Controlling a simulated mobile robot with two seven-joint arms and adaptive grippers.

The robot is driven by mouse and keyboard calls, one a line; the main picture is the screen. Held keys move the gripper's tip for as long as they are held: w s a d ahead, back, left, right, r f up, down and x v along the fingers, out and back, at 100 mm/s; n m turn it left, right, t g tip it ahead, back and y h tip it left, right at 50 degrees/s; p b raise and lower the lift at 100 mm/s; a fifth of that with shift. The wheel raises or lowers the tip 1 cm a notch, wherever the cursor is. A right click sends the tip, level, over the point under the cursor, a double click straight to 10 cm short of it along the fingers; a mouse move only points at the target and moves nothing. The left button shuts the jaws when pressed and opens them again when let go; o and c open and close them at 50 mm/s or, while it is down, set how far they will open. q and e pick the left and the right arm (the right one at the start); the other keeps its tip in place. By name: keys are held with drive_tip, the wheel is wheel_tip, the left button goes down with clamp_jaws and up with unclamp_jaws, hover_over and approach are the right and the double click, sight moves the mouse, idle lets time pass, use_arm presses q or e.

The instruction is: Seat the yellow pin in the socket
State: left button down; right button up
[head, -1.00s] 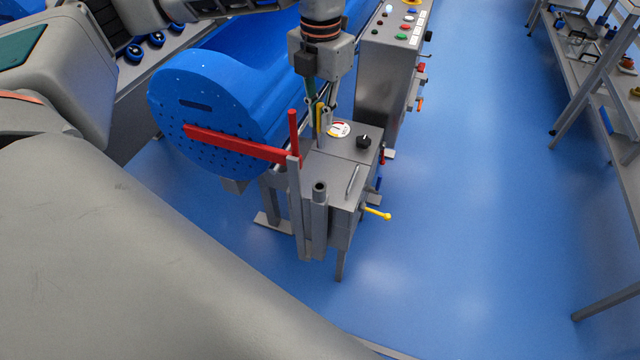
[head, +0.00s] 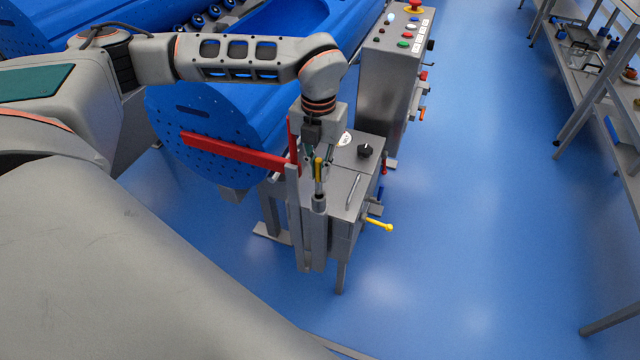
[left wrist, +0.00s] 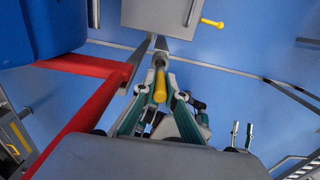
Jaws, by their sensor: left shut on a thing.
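The yellow pin (head: 318,169) is upright, with a yellow upper part and a grey metal lower end. My left gripper (head: 320,174) is shut on it, directly above the grey tube socket (head: 319,225) at the front of the steel cabinet. The pin's lower end meets the socket mouth in the head view; I cannot tell whether it is inside. In the left wrist view the pin (left wrist: 160,84) points away between the two fingertips (left wrist: 160,98), and its far end is hard to tell from the socket. My right gripper is not in view.
A red bar (head: 240,151) on the blue tub end (head: 185,115) lies just left of the gripper, with a red upright behind it. The steel cabinet (head: 340,185) carries a black knob, a handle and a yellow lever (head: 378,225).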

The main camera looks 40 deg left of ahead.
sight(319, 193)
use_arm(q)
drive_tip(key=shift+f, duration=0.55)
wheel_tip(319, 193, down, 4)
drive_tip(key=shift+f+b, duration=0.1)
drive_tip(key=shift+b, duration=0.3)
drive_tip(key=c, duration=2.1)
unclamp_jaws()
